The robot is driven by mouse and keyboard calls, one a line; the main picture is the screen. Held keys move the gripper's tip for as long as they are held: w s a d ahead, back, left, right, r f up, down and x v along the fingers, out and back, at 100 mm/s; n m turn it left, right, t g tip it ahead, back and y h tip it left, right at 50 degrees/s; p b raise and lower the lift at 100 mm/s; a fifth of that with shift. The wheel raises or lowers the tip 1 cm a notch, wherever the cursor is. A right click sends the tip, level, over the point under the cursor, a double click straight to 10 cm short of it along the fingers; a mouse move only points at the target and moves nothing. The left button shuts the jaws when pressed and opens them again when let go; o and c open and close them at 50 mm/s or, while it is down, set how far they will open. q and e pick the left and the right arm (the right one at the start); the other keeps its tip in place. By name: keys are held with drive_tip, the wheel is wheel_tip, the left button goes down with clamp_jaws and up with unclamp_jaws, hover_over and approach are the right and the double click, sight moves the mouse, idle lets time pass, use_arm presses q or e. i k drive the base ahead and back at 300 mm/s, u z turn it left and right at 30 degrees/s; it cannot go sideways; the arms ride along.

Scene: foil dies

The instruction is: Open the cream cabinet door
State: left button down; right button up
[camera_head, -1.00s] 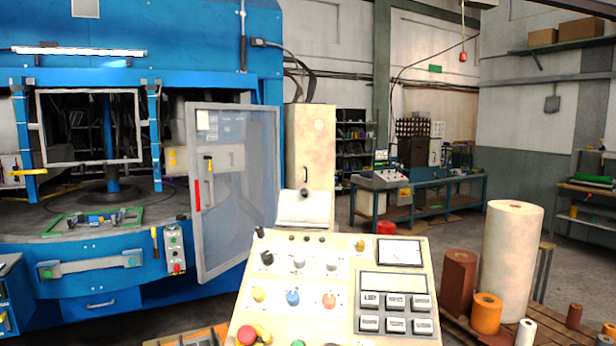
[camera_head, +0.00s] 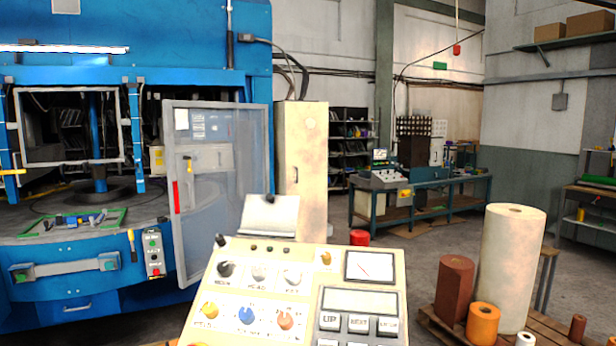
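The cream cabinet (camera_head: 312,150) stands upright behind the control console, beside the blue machine. Its door (camera_head: 290,192) appears closed, with a dark vertical handle (camera_head: 296,175) on its front. The open grey-framed guard door of the blue machine stands to its left, close to the cabinet's left edge. The console's tilted plate hides the cabinet's lower left part. Neither of my grippers shows in the head view.
The cream control console (camera_head: 300,270) fills the near middle. The blue machine (camera_head: 200,50) with its guard door (camera_head: 218,190) is at left. Rolls (camera_head: 510,265) stand on a pallet at right.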

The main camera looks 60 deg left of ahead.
sight(305, 123)
drive_tip(key=u, duration=0.15)
drive_tip(key=i, duration=2.85)
drive_tip(key=u, duration=0.75)
drive_tip(key=i, duration=1.55)
drive_tip(key=u, duration=1.3)
drive_tip(key=i, duration=1.45)
drive_tip(key=u, duration=0.75)
drive_tip(key=i, duration=1.35)
drive_tip(key=u, duration=0.25)
drive_tip(key=i, duration=1.6)
